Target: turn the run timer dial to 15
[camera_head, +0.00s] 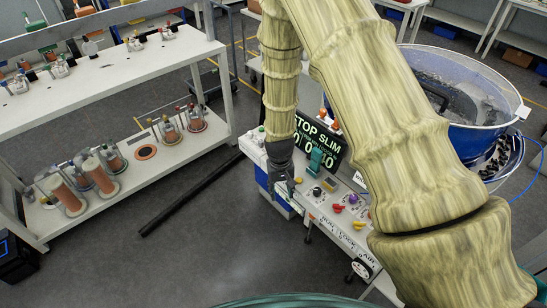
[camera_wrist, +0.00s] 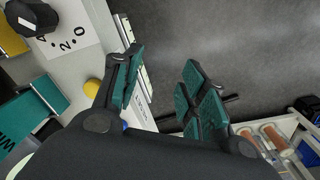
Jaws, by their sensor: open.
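A dark knob (camera_wrist: 32,18) shows at the upper left of the wrist view, next to a white plate printed with 4, 2 and 0. It appears to be the run timer dial, but its label and setting cannot be read. In the head view a small dark knob (camera_head: 317,192) sits on the front control panel (camera_head: 325,215). My gripper (camera_wrist: 163,82) is open and empty, with teal pads spread apart. It is beside the panel's left edge, clear of the knob, with grey floor behind the pads. In the head view my gripper (camera_head: 281,183) is partly hidden.
Yellow, purple (camera_head: 353,198) and red (camera_head: 337,208) knobs crowd the panel. A teal block (camera_head: 316,160) and a lit display (camera_head: 322,139) stand behind them. A large blue bowl (camera_head: 470,140) is at the right. Left of the panel is open floor with a black bar (camera_head: 190,195).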

